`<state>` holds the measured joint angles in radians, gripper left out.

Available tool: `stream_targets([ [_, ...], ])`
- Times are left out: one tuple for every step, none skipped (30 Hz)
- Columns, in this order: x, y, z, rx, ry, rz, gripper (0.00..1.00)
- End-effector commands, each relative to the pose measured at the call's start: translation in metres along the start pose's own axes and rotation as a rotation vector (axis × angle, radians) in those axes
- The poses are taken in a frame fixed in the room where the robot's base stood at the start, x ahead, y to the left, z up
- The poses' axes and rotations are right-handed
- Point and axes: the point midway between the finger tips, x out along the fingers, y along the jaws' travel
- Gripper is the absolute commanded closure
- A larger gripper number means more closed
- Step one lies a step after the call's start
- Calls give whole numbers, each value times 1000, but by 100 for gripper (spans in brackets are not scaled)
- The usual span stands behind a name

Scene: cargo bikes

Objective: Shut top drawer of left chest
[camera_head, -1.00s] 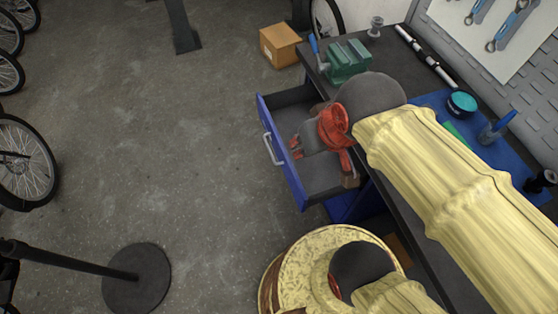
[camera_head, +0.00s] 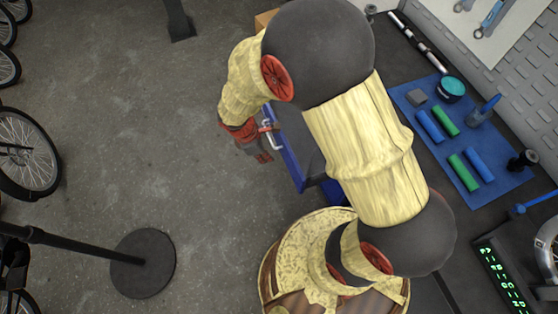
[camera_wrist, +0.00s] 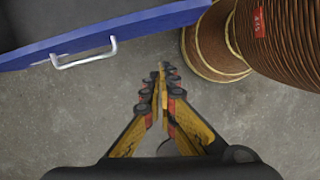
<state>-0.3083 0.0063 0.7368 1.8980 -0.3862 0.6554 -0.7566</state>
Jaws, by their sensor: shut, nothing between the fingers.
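The blue-fronted drawer (camera_head: 287,158) of the chest under the workbench stands open in the head view, largely hidden behind my arm. Its silver handle (camera_head: 271,138) faces left over the floor. In the wrist view the blue drawer front (camera_wrist: 130,30) crosses the upper left, with its handle (camera_wrist: 84,54) at the left. My gripper (camera_head: 262,152) is outside the drawer, in front of its face and close to the handle in the head view. Its shut, empty fingers (camera_wrist: 160,75) show in the wrist view, to the right of the handle.
The bench top carries a blue mat (camera_head: 490,150) with green and blue cylinders, and a teal tin (camera_head: 452,86). A black post base (camera_head: 143,263) stands at the lower left. Bicycle wheels (camera_head: 28,150) line the left edge. The grey floor left of the drawer is clear.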

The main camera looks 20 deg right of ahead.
Motion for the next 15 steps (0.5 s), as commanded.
stream_targets([
  [-4,8,-3,-46,8,21,100],
  [-4,10,-3,-76,9,28,100],
  [-4,12,-4,-110,11,33,100],
  [-4,12,-4,-131,12,36,100],
  [-4,13,-5,-147,14,39,100],
  [-3,13,-5,-162,15,40,100],
  [-2,13,-5,-171,15,40,100],
  [-1,13,-5,-177,15,40,100],
  [2,13,-5,-180,15,39,100],
  [5,13,-5,-181,14,38,100],
  [8,13,-5,-180,14,38,100],
  [14,12,-5,-179,14,37,100],
  [19,12,-6,-179,14,36,100],
  [24,12,-6,-178,14,36,100],
  [32,13,-6,-177,14,37,100],
])
